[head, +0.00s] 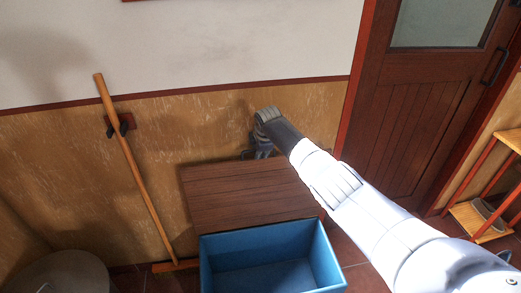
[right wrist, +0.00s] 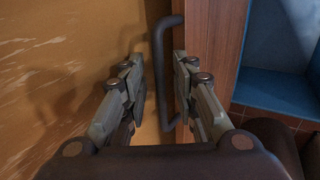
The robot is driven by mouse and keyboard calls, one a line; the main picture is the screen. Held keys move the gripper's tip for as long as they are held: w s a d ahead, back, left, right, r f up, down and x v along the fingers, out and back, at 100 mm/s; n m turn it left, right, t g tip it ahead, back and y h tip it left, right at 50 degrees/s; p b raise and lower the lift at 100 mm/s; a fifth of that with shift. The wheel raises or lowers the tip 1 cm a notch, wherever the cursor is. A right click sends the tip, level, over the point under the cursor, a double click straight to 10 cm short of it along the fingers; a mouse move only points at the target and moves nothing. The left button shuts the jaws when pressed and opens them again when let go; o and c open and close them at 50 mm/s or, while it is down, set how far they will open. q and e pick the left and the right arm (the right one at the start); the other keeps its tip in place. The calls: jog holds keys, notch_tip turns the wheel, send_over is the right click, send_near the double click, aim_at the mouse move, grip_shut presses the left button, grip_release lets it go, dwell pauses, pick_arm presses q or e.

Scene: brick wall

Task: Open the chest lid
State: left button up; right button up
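In the right wrist view, a dark bar handle (right wrist: 163,75) on the wooden edge (right wrist: 208,50) lies between the fingers of my right gripper (right wrist: 160,100). The fingers are apart, one on each side of the handle, with a gap on the left side. Any contact on the right side is unclear. My left gripper is not in view.
A door (head: 410,110) and a shelf (head: 490,205) stand at right.

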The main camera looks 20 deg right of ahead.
jog(key=shift+s, duration=0.1)
jog(key=v, duration=1.2)
dwell(0.4)
